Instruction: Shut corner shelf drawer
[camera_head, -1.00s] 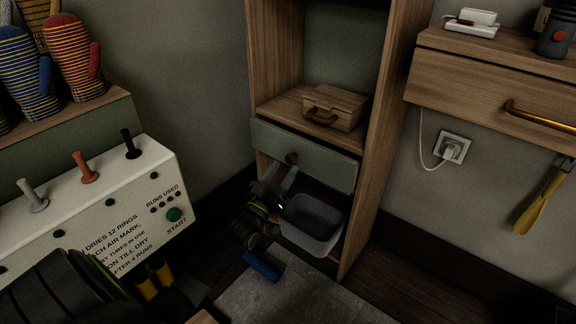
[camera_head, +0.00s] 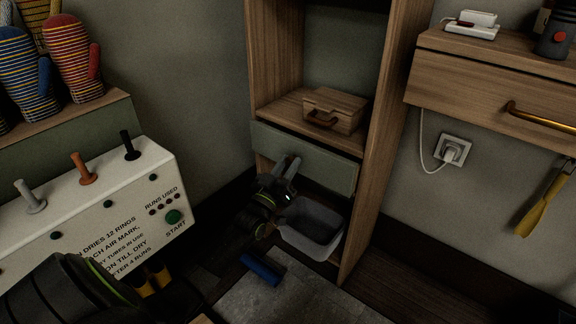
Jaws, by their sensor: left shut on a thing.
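The corner shelf (camera_head: 379,140) is a tall wooden unit in the middle of the head view. Its drawer (camera_head: 325,171) has a plain grey-green front below the open shelf. The front seems to stand a little proud of the frame; how far out it is I cannot tell well. My left gripper (camera_head: 289,168) is in front of the drawer front, shut on its small round knob, which the fingers hide. My right gripper is not in view.
A wooden box (camera_head: 334,108) with a handle sits on the shelf above. A grey bin (camera_head: 325,247) stands below the drawer, close under my left gripper. The white dryer panel (camera_head: 100,215) is to the left. A blue cylinder (camera_head: 261,270) lies on the floor.

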